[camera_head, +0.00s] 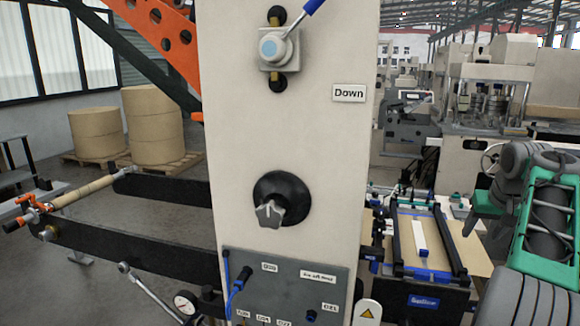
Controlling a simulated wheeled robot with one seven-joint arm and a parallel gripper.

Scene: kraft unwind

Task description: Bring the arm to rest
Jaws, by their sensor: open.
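My grey and green arm is folded at the right edge of the head view, beside the tall cream machine column (300,150). My gripper (477,212) is the dark green end left of the grey wrist. It is small and partly hidden by the arm, and its fingers are hard to make out. It is open, and I see nothing held in it. It appears over or in front of the bench with the blue-edged frame (428,276); the gap between them cannot be judged.
The column carries a blue-handled valve (275,47), a "Down" label (349,93), a black knob (270,213) and a grey panel (283,290). Dark bars (130,245) reach left near a roller shaft (85,190). Kraft rolls (153,125) stand on pallets behind. Open floor shows at left.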

